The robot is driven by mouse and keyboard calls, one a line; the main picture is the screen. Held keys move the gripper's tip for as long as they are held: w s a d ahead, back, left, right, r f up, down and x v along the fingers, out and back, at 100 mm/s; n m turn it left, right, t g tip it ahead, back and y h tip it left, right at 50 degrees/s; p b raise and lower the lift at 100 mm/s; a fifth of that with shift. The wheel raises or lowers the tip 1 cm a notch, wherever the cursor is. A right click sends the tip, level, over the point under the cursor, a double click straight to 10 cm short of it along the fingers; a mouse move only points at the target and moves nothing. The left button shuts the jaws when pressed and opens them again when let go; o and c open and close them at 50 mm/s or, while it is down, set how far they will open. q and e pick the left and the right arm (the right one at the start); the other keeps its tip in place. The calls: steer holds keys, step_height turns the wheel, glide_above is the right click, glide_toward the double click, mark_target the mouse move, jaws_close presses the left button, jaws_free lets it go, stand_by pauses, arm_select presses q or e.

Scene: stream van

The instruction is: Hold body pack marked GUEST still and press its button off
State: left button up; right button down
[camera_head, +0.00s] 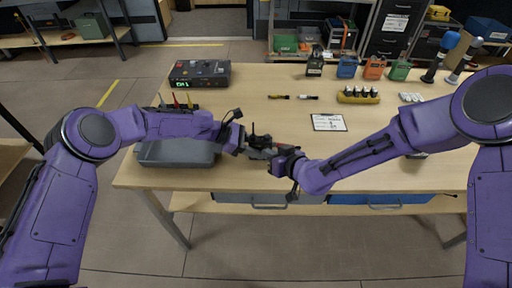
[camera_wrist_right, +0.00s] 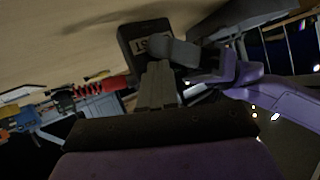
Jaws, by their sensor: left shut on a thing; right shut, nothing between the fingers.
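The black body pack (camera_head: 260,141) is at the table's front, between my two grippers. In the right wrist view the pack (camera_wrist_right: 131,38) shows a pale label, of which only the end "ST" can be read; a grey finger covers part of it. My left gripper (camera_head: 246,149) is shut on the pack, and its grey fingers (camera_wrist_right: 174,52) show across the pack in the wrist view. My right gripper (camera_head: 272,153) is shut and empty, its fingertips (camera_wrist_right: 158,70) close to the pack's lower edge. I cannot tell whether they touch it. The button is not visible.
A grey bin (camera_head: 178,153) stands left of the pack. A black device with a green display (camera_head: 200,73) is at the back left. Black (camera_head: 315,68), blue (camera_head: 347,68), orange (camera_head: 374,68) and green (camera_head: 400,70) packs stand at the back. A card (camera_head: 328,122) lies mid-table.

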steer(key=shift+s, duration=0.5)
arm_select(q)
steer(key=o, duration=1.2)
arm_select(e)
steer(key=s, duration=0.6)
arm_select(q)
steer(key=v, duration=1.2)
steer(key=shift+f, duration=0.15)
